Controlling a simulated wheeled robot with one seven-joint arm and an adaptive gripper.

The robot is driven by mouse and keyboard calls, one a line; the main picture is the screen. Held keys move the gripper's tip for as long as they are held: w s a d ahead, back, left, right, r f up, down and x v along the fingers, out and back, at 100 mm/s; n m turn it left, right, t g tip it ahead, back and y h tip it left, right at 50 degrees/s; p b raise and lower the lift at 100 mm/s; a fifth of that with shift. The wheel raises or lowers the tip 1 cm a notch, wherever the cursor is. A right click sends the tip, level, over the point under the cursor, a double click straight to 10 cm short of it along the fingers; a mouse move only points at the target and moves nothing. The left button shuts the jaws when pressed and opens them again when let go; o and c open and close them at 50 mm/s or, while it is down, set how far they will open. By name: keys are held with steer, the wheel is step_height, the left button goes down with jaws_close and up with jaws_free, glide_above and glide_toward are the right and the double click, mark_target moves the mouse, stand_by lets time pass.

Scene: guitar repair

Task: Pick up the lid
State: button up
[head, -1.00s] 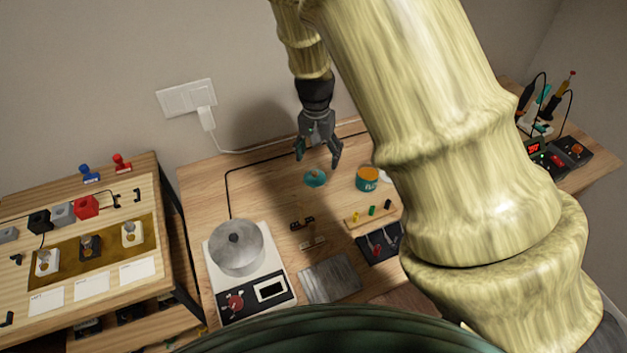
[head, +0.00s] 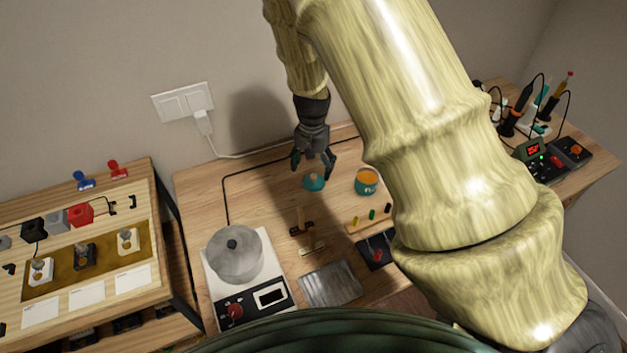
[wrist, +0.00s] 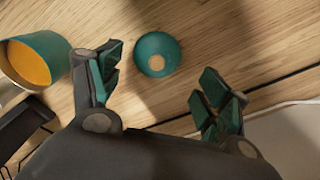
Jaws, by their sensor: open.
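The lid (head: 314,182) is a small round teal piece with a lighter knob on top, lying on the wooden workbench. In the wrist view the lid (wrist: 157,54) sits ahead of and between the fingers, nearer the left one, not touching either. My gripper (head: 314,172) is open and empty, pointing down just above the lid. In the wrist view my gripper (wrist: 160,85) shows both teal-padded fingers spread wide. The teal tin (head: 366,181) with orange contents stands open to the right of the lid. It also shows at the left of the wrist view (wrist: 45,55).
A round metal pot (head: 234,254) stands on a white hotplate at the front left. Small parts and a grey metal plate (head: 331,284) lie in front. A soldering station (head: 541,152) is at the right. A black cable runs along the bench's back. Bare wood surrounds the lid.

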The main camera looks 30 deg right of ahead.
mark_target(314, 176)
steer(key=shift+s+d+f+p, duration=0.1)
steer(key=shift+f+p, duration=0.1)
steer(key=shift+f, duration=0.9)
steer(key=shift+s+d+f+p, duration=0.1)
steer(key=shift+f+p, duration=0.1)
steer(key=shift+f, duration=0.85)
steer(key=shift+a, duration=0.1)
steer(key=c, duration=1.1)
